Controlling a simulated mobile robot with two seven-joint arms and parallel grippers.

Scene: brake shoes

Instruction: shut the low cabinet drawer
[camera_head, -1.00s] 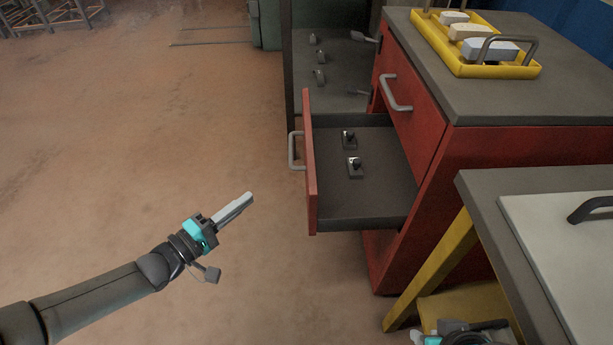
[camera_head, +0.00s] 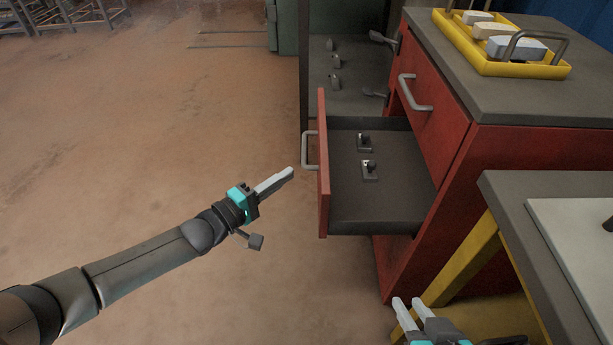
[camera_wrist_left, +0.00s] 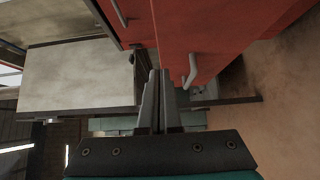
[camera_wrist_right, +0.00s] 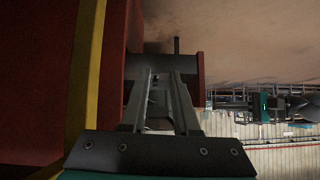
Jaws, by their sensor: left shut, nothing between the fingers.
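The low cabinet drawer (camera_head: 390,208) stands pulled out of the red cabinet (camera_head: 520,165). Its red front (camera_head: 323,190) faces left and carries a grey bar handle (camera_head: 306,150). My left gripper (camera_head: 291,172) is shut and empty, just left of the drawer front and apart from it, a little below the handle in the picture. In the left wrist view its fingers (camera_wrist_left: 159,75) are together, beside a red panel with a handle (camera_wrist_left: 192,72). My right gripper (camera_head: 408,302) is open and empty at the bottom, by the cabinet's lower part; its fingers (camera_wrist_right: 160,78) show a gap in the right wrist view.
Two small dark parts (camera_head: 369,168) lie in the drawer. An upper drawer (camera_head: 432,115) is closed. A yellow tray (camera_head: 500,68) with blocks sits on the cabinet top. A yellow-legged table (camera_head: 500,195) stands at right.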

